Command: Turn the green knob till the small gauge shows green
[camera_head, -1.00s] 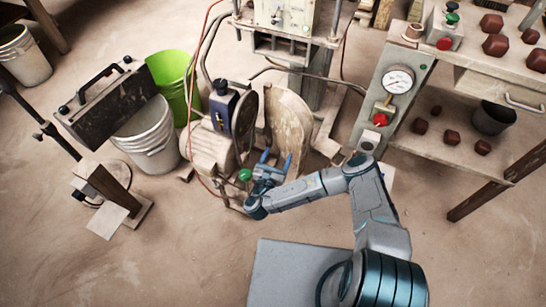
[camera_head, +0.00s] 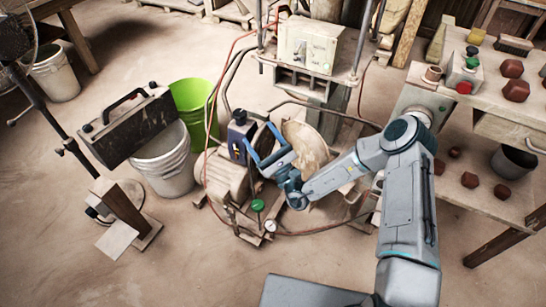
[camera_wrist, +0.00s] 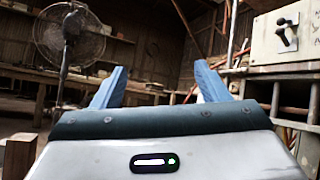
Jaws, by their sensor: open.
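A red hose (camera_head: 310,231) runs from the gauge to the right. A white bucket (camera_head: 165,170) and a green bucket (camera_head: 195,105) stand to the left. Floor in front of the knob is clear.

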